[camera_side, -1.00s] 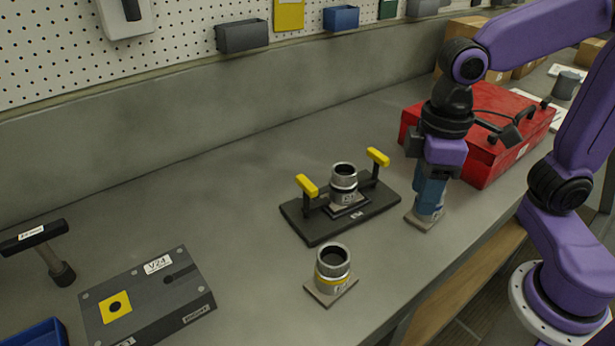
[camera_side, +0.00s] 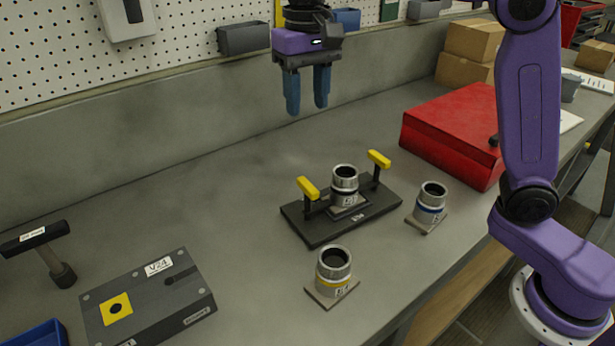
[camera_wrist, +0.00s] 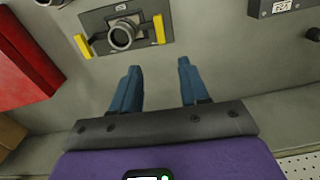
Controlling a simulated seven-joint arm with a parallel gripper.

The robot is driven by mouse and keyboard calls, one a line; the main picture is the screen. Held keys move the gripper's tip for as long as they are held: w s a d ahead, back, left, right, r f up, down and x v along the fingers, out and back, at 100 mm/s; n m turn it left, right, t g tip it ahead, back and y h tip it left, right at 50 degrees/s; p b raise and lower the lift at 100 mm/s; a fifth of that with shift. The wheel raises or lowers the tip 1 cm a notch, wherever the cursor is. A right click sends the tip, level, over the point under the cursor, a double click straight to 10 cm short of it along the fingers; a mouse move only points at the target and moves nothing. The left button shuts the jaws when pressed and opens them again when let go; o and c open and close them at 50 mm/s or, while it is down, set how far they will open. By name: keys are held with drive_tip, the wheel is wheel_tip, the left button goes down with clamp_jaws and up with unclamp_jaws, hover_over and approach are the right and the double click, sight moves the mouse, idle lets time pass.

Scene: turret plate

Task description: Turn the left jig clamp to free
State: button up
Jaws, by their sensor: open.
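The dark jig plate (camera_side: 318,232) lies on the bench with a silver turret (camera_side: 345,179) upright in its middle. Its left clamp (camera_side: 307,188) and right clamp (camera_side: 379,159) have yellow handles, one on each side of the turret. In the wrist view the jig plate (camera_wrist: 124,49) is at the top, with one yellow handle (camera_wrist: 83,46) left of the turret (camera_wrist: 122,36) and another (camera_wrist: 159,29) right of it. My gripper (camera_side: 307,108) is open and empty, fingers pointing down, high above the bench behind the jig. Its blue fingers (camera_wrist: 157,80) show apart in the wrist view.
A blue-banded turret (camera_side: 430,207) stands right of the jig, a yellow-banded one (camera_side: 333,275) in front. A red case (camera_side: 455,135) is at the right. A grey V24 block (camera_side: 150,300) and a black-handled tool (camera_side: 50,255) are at left. Bench behind the jig is clear.

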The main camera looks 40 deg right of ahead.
sight(307, 184)
wheel_tip(307, 184, down, 17)
drive_tip(key=shift+r, duration=0.1)
idle(0.4)
clamp_jaws()
